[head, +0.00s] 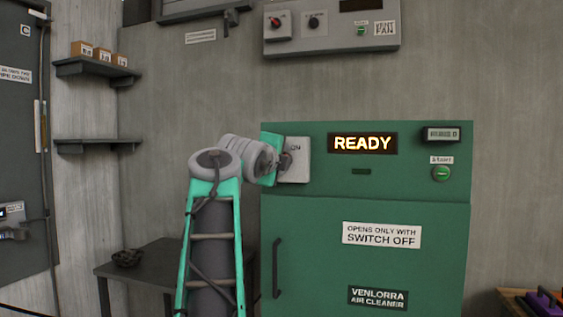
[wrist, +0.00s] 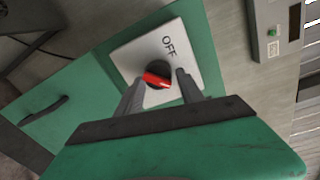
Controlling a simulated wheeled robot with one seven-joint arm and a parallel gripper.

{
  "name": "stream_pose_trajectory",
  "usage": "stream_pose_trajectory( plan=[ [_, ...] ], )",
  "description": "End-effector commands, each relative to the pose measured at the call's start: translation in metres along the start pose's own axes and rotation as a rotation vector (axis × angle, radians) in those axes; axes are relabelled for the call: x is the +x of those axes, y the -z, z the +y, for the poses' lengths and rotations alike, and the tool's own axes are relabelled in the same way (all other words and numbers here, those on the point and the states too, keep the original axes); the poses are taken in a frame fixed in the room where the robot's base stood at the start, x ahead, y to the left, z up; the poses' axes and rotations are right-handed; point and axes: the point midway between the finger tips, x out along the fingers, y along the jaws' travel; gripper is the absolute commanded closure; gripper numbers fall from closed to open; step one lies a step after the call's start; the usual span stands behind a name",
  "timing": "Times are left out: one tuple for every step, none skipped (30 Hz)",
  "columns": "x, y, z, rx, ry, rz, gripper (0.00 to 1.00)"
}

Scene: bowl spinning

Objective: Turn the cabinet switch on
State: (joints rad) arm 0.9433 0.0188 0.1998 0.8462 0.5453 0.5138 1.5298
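The green cabinet (head: 366,262) stands ahead, with a lit READY display (head: 362,143). Its switch is a white plate (head: 302,165) at the upper left of the front, with "ON" partly readable beside my wrist. In the wrist view, the plate (wrist: 192,45) carries the word OFF and a black round knob with a red handle (wrist: 157,81). My gripper (wrist: 160,78) is at the plate, one finger on each side of the knob, with gaps showing, so it looks open. In the head view my gripper (head: 284,163) covers most of the knob.
A door handle (head: 277,268) and a sign, "OPENS ONLY WITH SWITCH OFF" (head: 381,235), are on the cabinet front. A green start button (head: 441,173) is at its right. A grey wall panel (head: 335,45) hangs above. A dark table (head: 150,262) stands left.

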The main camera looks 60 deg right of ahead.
Motion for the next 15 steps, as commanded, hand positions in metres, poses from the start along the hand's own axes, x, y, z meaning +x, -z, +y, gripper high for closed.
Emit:
stream_pose_trajectory(
  plan=[
    [0.000,0.000,0.000,0.000,-0.001,0.000,0.50],
    [0.000,0.000,0.000,-0.001,-0.001,0.000,0.48],
    [0.000,0.000,0.001,-0.001,-0.001,0.000,0.45],
    [0.000,0.000,0.001,-0.001,-0.002,0.000,0.42],
    [0.000,0.000,0.001,-0.001,-0.002,0.000,0.41],
    [0.000,0.000,0.001,-0.002,-0.002,0.000,0.41],
    [0.001,0.000,0.001,-0.002,-0.003,0.000,0.41],
    [0.001,0.000,0.002,-0.002,-0.003,0.000,0.41],
    [0.001,0.000,0.002,-0.002,-0.003,0.000,0.41],
    [0.001,0.000,0.002,-0.002,-0.003,0.000,0.41],
    [0.001,0.000,0.002,-0.002,-0.003,0.000,0.41],
    [0.000,0.000,0.002,-0.002,-0.003,0.000,0.41],
    [-0.002,0.000,0.002,-0.002,-0.003,0.000,0.41],
    [-0.005,-0.001,0.002,-0.001,-0.002,-0.001,0.41],
    [-0.009,-0.001,0.002,-0.001,-0.002,-0.003,0.41]
  ],
)
